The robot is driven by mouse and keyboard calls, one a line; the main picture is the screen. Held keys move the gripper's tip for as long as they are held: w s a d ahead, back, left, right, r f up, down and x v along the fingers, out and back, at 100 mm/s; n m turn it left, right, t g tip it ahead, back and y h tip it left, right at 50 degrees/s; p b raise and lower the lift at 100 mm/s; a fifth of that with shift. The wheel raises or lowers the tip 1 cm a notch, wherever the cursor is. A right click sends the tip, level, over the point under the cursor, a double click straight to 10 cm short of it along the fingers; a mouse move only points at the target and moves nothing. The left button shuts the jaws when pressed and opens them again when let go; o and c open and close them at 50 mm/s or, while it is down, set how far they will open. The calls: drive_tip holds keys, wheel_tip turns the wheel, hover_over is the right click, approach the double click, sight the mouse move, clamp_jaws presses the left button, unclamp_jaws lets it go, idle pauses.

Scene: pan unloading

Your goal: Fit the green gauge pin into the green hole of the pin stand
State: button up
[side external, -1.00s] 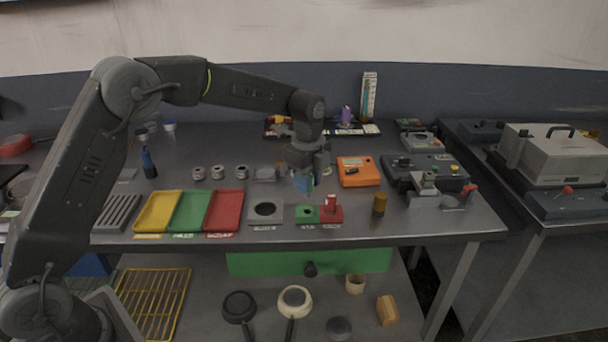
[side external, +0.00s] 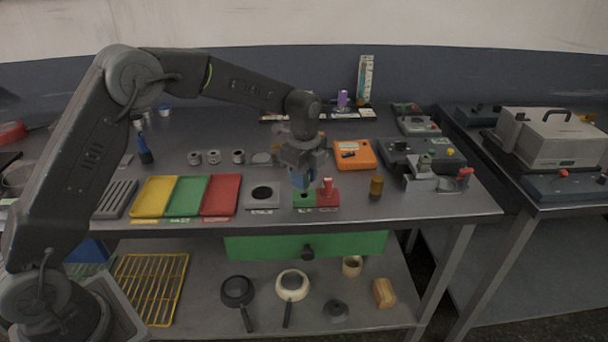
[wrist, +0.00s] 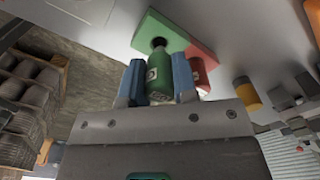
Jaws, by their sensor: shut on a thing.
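The green gauge pin (wrist: 162,76) is held between the two blue fingers of my gripper (wrist: 158,82) in the wrist view. The side external view shows my gripper (side external: 302,180) just above the green half of the pin stand (side external: 303,200). In the wrist view the green half of the stand (wrist: 149,29) has a dark hole (wrist: 158,42), right at the far end of the pin and partly covered by it. I cannot tell whether the tip has entered the hole. A red pin (side external: 328,184) stands in the red half.
An amber cylinder (side external: 376,188) stands right of the stand, and a grey plate with a round hole (side external: 247,204) lies left of it. Red (side external: 220,196), green (side external: 187,197) and yellow trays (side external: 153,198) lie further left. An orange box (side external: 355,154) is behind right. The table's front edge is close.

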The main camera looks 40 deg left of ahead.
drive_tip(key=shift+f, duration=1.35)
idle(0.8)
drive_tip(key=o, duration=1)
wheel_tip(320, 180, up, 13)
drive_tip(key=shift+f, duration=0.1)
drive_tip(key=shift+r, duration=0.55)
